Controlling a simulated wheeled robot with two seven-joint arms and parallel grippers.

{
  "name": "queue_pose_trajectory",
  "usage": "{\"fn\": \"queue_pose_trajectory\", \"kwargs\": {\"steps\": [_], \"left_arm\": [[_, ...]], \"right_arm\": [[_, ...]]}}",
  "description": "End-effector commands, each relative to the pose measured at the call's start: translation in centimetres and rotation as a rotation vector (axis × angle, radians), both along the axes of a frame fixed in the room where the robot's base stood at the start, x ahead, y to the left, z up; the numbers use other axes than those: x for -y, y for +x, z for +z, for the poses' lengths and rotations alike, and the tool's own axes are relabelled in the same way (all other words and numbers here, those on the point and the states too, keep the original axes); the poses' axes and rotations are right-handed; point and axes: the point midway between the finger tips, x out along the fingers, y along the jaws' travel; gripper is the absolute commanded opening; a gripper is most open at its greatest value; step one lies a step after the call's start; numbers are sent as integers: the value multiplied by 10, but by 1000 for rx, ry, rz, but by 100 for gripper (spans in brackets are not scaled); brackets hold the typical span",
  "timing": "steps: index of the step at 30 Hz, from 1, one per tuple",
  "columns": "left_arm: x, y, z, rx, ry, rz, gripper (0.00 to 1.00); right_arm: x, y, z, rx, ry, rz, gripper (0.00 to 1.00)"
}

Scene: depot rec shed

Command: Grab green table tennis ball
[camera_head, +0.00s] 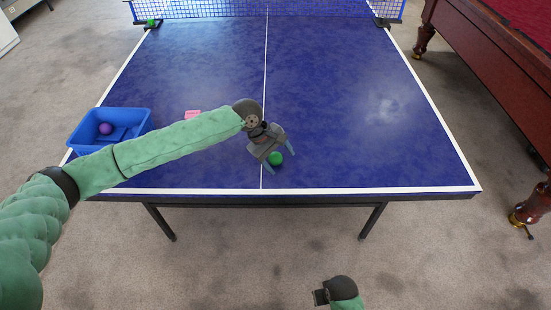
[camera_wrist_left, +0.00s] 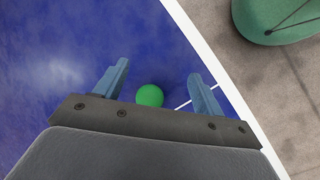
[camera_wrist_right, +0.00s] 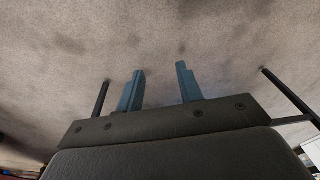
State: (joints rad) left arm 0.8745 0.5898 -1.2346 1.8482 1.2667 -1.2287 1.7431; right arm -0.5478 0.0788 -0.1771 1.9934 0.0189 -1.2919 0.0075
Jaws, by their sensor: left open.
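A green table tennis ball (camera_head: 275,158) is on the blue table (camera_head: 330,90) near its front edge, close to the white centre line. My left gripper (camera_head: 280,160) is just above the table with its fingers open on either side of the ball. In the left wrist view the ball (camera_wrist_left: 149,95) shows between the two blue fingers, nearer the left one. The ball's lower edge is partly hidden by the gripper's palm there. My right gripper (camera_wrist_right: 160,88) is open and empty over the carpet, in front of the table.
A blue bin (camera_head: 84,143) with a purple ball (camera_head: 105,128) stands at the table's left front. A pink item (camera_head: 193,114) lies behind my left forearm. Another green ball (camera_head: 151,22) is by the net (camera_head: 230,8). A wooden pool table (camera_head: 500,50) is at the right.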

Motion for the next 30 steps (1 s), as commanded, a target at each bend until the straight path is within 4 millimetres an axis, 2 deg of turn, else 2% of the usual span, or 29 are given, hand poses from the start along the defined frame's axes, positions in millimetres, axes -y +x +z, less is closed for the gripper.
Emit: {"fn": "queue_pose_trajectory", "kwargs": {"steps": [1,6,12,26,30], "left_arm": [[-10,12,5,-18,17,42,69],[-35,39,15,-93,50,176,69],[-49,53,22,-135,66,258,69],[-38,54,-4,-141,68,268,69],[-34,55,-14,-141,69,268,69]], "right_arm": [[-1,-2,-6,-5,1,1,36],[-4,-6,-21,-16,4,2,36],[-6,-9,-29,-21,5,2,36],[-1,-17,-64,-24,-1,2,36],[3,-25,-86,-27,-6,1,36]]}}
